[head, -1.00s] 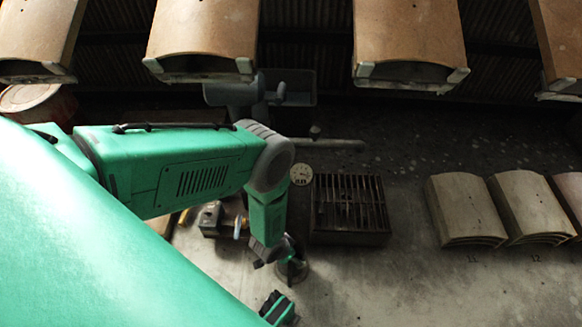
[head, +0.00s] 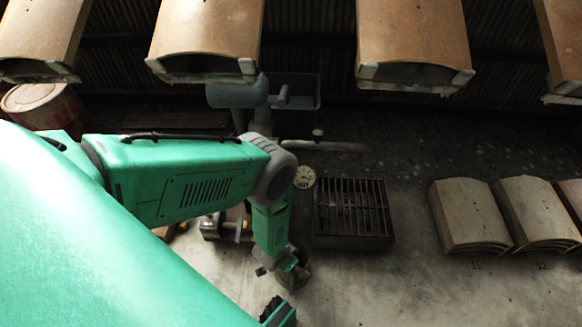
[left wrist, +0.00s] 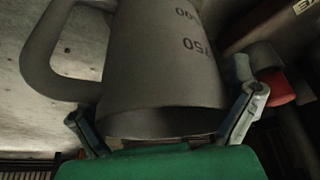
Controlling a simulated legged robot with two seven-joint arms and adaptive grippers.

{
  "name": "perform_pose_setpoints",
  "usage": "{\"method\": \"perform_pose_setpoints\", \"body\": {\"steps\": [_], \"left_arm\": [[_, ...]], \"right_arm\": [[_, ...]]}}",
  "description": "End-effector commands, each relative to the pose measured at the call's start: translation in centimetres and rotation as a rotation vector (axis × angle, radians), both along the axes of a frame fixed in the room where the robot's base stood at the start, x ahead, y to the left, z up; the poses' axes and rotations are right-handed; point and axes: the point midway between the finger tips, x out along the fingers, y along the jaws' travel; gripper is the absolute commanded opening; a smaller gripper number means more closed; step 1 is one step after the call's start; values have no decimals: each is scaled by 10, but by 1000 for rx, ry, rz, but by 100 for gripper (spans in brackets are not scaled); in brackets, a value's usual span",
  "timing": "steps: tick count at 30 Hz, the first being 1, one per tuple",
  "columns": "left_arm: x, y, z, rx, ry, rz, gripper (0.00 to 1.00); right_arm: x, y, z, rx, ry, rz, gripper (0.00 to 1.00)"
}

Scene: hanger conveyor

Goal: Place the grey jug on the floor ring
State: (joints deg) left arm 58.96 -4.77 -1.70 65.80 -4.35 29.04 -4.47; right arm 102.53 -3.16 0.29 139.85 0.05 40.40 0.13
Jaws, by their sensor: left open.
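The grey jug (left wrist: 155,62) fills the middle of the left wrist view, with volume marks on its side and its handle to the left. My left gripper (left wrist: 163,105) is open, its fingers on either side of the jug's near end; I cannot tell whether they touch it. In the head view my left gripper (head: 284,262) is over the dark grey jug (head: 295,275) on the floor, partly hiding it. A pale round disc with dark marks (head: 304,177) lies beyond; I cannot tell whether it is the floor ring. A green and dark part at the bottom edge may be my right gripper (head: 278,312).
A dark slatted grate box (head: 352,210) stands right of the jug. Curved tan panels (head: 470,212) lie farther right. Large brown hoods (head: 410,35) hang overhead. A red drum (head: 45,105) stands at the left. The floor (head: 390,290) at the lower right is clear.

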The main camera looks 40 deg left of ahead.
Motion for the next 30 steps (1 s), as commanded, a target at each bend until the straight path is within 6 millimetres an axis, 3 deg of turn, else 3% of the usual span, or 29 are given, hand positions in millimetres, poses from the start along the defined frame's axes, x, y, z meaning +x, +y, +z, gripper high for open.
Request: {"method": "perform_pose_setpoints", "body": {"steps": [5,16,27,30], "left_arm": [[-6,1,23,-3,1,-1,100],[-34,8,95,-3,0,-1,100],[-44,11,117,-3,2,1,100],[-47,15,133,1,26,14,100]], "right_arm": [[0,0,14,0,0,-1,40],[0,0,56,0,0,0,40],[0,0,64,0,0,-1,40],[0,0,64,0,1,-1,40]]}}
